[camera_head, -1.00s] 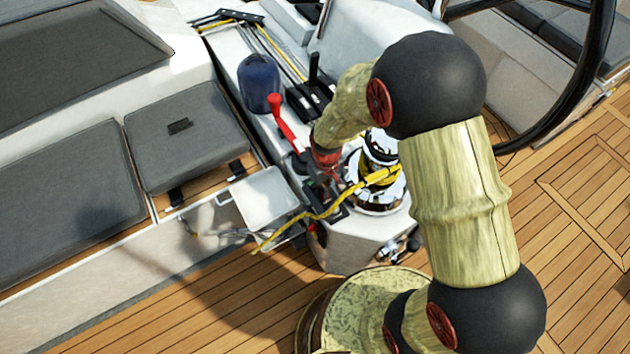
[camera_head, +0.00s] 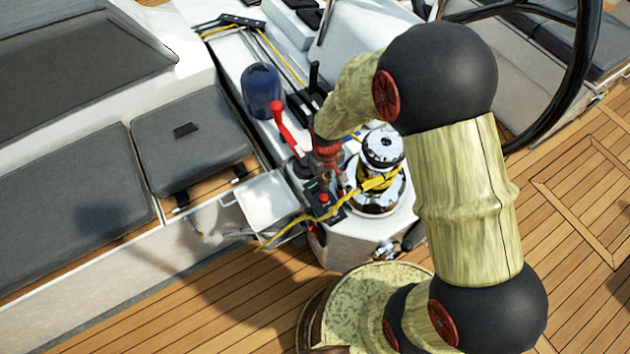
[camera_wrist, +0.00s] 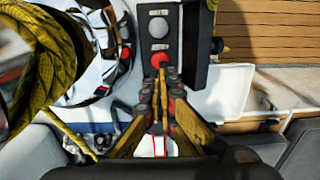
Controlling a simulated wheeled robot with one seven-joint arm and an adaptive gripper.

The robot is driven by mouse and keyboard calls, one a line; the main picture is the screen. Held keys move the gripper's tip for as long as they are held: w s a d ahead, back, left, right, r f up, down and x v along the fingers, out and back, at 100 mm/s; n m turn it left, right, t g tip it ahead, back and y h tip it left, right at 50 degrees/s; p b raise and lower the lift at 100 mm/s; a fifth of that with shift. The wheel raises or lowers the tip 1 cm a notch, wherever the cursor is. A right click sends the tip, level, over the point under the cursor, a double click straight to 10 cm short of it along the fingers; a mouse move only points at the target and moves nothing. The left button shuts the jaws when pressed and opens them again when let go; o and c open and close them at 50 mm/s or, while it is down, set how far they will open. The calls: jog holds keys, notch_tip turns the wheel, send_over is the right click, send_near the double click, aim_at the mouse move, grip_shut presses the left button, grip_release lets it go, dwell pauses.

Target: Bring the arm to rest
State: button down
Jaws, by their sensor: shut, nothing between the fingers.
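My gripper (camera_wrist: 161,82) is shut and empty in the wrist view. Its fingertips lie just below the red button (camera_wrist: 160,60) in the picture, over a dark control panel (camera_wrist: 159,8) with a grey button above the red one. I cannot tell whether the tips touch the panel. In the head view the arm bends over the winch and its wrist points down at the panel, where the red button (camera_head: 324,199) shows. The fingertips are hard to make out there.
A chrome winch (camera_head: 382,148) with yellow rope stands close beside the wrist. A red-handled lever (camera_head: 290,126), a blue rounded object (camera_head: 262,88) and a white tray (camera_head: 268,205) are near. The steering wheel (camera_head: 582,70) is behind the elbow. The wooden deck at right is clear.

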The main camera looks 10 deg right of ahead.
jog(key=shift+r, duration=0.65)
